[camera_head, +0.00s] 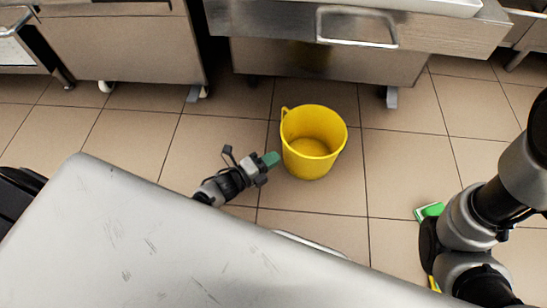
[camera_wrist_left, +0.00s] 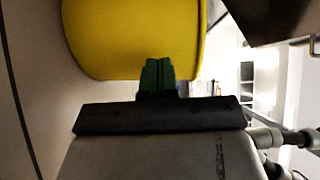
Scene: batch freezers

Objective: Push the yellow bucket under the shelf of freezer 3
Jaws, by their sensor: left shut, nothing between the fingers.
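The yellow bucket (camera_head: 300,162) stands upright and empty on the tiled floor, its handle at the upper left. It stands in front of a steel freezer with a protruding shelf (camera_head: 450,32); no number is readable there. My left gripper (camera_head: 270,159) is shut and empty, its green fingertips close to the bucket's left wall. In the left wrist view, the bucket (camera_wrist_left: 130,35) fills the top and the shut green fingertips (camera_wrist_left: 157,75) overlap its edge; I cannot tell if they touch. My right arm comes in at the right, but its gripper is not in view.
Clear floor (camera_head: 320,195) surrounds the bucket. Freezer feet (camera_head: 391,98) stand below the shelf's steel body. A steel surface (camera_head: 150,235) fills the lower left foreground. A green object (camera_head: 428,211) lies on the floor, partly hidden by my right arm.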

